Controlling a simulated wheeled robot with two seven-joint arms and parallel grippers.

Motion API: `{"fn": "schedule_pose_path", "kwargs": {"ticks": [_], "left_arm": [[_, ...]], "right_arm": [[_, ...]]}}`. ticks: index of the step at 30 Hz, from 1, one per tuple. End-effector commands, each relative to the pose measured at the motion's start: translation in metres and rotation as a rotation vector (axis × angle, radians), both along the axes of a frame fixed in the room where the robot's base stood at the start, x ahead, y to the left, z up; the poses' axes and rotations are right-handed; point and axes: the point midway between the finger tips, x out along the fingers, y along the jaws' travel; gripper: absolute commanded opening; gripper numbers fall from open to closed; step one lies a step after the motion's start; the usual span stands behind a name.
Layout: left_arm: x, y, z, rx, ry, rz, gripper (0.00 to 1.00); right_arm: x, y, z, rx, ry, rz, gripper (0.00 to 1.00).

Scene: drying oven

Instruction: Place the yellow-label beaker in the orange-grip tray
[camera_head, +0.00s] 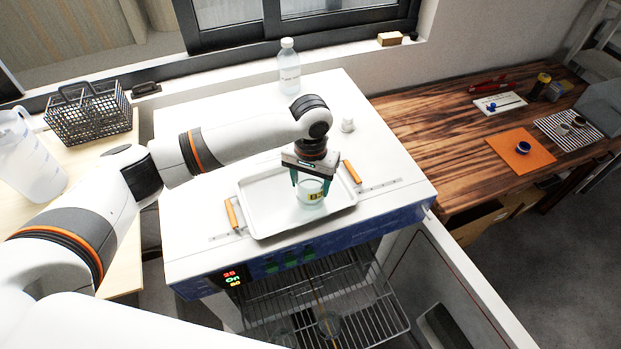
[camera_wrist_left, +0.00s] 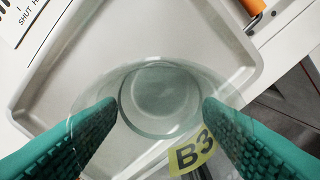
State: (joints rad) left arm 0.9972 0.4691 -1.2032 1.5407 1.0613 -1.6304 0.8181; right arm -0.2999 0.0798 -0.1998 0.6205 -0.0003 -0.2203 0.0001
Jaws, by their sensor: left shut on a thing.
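The clear glass beaker with a yellow label (camera_head: 315,197) is at the tray in the head view. The label reads B3 in the left wrist view (camera_wrist_left: 194,152). My left gripper (camera_head: 311,185) is shut on the beaker, with its green fingers on both sides of the glass; they also show in the left wrist view (camera_wrist_left: 160,125). The white tray (camera_head: 262,224) with orange grips lies on top of the oven. The beaker is over the tray floor, inside the rim; I cannot tell whether its base touches. My right gripper is not in view.
The oven (camera_head: 190,240) stands open below, with wire racks (camera_head: 345,318) and glassware inside. A clear bottle (camera_head: 289,68) and a small white knob (camera_head: 347,125) are on its top. A black wire basket (camera_head: 90,115) and a pitcher (camera_head: 28,160) stand left. A wooden bench (camera_head: 430,110) is right.

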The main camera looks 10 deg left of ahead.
Motion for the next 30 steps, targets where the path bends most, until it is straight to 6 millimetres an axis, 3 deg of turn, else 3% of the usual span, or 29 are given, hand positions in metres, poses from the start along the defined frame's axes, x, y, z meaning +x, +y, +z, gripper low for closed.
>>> {"fn": "schedule_pose_path", "kwargs": {"ticks": [6,7,11,22,30], "left_arm": [[0.000,0.000,-0.001,-0.001,0.000,0.000,0.37],[0.000,0.000,-0.002,-0.001,0.000,0.000,0.63],[0.000,0.000,-0.002,-0.001,-0.001,0.000,0.83],[0.001,0.000,0.003,0.000,-0.002,0.001,0.83],[0.001,-0.001,0.052,-0.002,-0.006,-0.001,0.83]], "right_arm": [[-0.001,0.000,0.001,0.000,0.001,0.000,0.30],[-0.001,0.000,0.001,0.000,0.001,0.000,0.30],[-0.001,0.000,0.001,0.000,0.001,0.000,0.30],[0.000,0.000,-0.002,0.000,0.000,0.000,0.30],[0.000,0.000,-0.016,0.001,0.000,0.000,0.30]]}}
